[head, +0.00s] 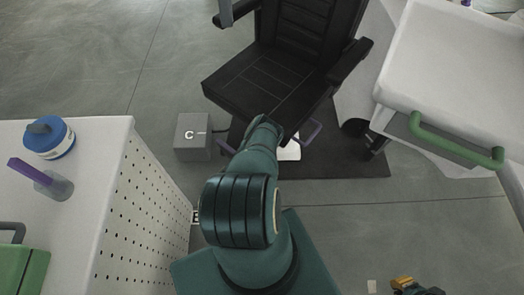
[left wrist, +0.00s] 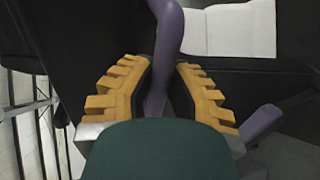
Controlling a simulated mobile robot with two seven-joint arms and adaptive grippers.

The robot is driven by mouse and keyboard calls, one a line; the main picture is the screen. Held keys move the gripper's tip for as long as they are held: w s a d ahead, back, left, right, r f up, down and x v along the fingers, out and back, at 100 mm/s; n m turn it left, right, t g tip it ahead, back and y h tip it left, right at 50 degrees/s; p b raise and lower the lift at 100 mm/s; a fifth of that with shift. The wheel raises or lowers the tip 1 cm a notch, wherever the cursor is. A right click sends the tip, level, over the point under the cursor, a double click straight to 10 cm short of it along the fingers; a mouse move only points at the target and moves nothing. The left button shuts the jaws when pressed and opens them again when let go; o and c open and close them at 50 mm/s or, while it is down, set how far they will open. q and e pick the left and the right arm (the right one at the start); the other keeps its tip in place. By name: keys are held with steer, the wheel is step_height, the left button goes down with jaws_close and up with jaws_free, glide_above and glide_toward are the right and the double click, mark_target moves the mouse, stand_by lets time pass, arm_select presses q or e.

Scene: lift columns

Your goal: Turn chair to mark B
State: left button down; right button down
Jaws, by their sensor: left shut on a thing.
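The black chair (head: 265,82) stands at the top middle of the head view, its seat turned toward the lower left. A purple bar (head: 313,133) shows low beside the seat. In the left wrist view my left gripper (left wrist: 163,75) is shut on an upright purple bar (left wrist: 169,30); in the head view my arm hides this gripper. My right gripper (head: 416,287) is at the bottom edge, cut off and apart from the chair.
A white perforated cabinet (head: 110,160) stands at left, with a blue-and-white container (head: 49,138), a purple-handled tool (head: 42,180) and a green case (head: 22,270) on top. A white cart (head: 460,70) with a green handle (head: 455,142) stands close at right. Floor shows between them.

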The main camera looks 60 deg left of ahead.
arm_select(q)
steer(key=c, duration=0.9)
jaws_free()
steer(key=shift+s, duration=0.1)
steer(key=v, duration=1.2)
